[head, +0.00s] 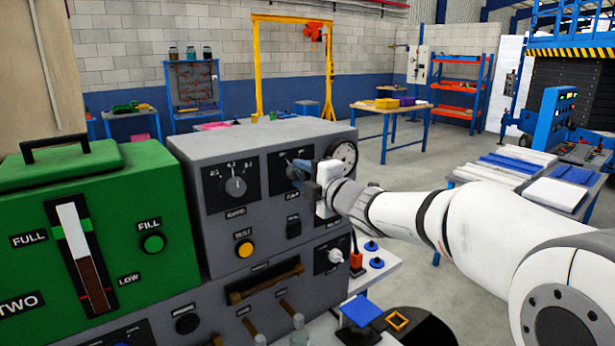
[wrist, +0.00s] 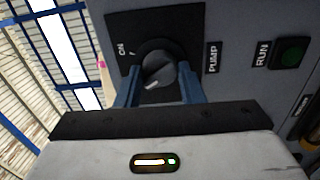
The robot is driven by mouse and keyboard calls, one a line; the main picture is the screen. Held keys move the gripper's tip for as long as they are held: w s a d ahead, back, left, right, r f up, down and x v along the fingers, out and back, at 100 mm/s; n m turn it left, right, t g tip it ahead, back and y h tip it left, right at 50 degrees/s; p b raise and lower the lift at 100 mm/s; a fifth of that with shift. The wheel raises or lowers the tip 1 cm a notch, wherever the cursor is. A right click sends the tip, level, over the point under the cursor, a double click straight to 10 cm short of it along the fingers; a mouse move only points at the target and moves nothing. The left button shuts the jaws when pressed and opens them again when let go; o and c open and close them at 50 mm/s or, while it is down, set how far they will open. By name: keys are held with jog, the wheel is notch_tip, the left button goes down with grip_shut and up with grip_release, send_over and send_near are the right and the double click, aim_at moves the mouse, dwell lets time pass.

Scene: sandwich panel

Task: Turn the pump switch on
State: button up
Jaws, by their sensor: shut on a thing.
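The pump switch (wrist: 160,70) is a dark grey rotary knob on a black plate, beside the PUMP label (wrist: 212,58). The ON mark (wrist: 122,48) is at the plate's upper left in the wrist view. A pale line on the knob shows toward its lower left, away from ON. My gripper (head: 304,172) is at the upper right of the grey panel in the head view. Its two blue fingers stand either side of the knob in the wrist view, shut on it. The fingertips' contact with the knob is partly hidden. The gripper partly covers the switch in the head view.
A RUN button (wrist: 291,52) sits beside the switch. A round gauge (head: 343,154) is close by my gripper. Another rotary knob (head: 236,187) and a yellow button (head: 244,249) are to the left. A green box (head: 120,180) stands at the far left.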

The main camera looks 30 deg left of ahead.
jog(key=shift+a, duration=0.1)
jog(key=shift+r+m+p, duration=0.2)
jog(key=shift+m+p, duration=0.2)
jog(key=shift+m, duration=0.7)
jog(key=m+p, duration=0.1)
jog(key=m, duration=0.2)
jog(key=shift+s, duration=0.1)
jog(key=m+p, duration=0.2)
jog(key=m, duration=0.4)
jog(key=shift+a+p, duration=0.1)
jog(key=shift+p, duration=0.3)
jog(key=shift+m, duration=0.3)
jog(key=o, duration=0.6)
jog(key=shift+a, duration=0.1)
jog(key=shift+o, duration=0.9)
jog(key=shift+a+f, duration=0.1)
jog(key=shift+o, duration=1.1)
jog(key=shift+f, duration=0.1)
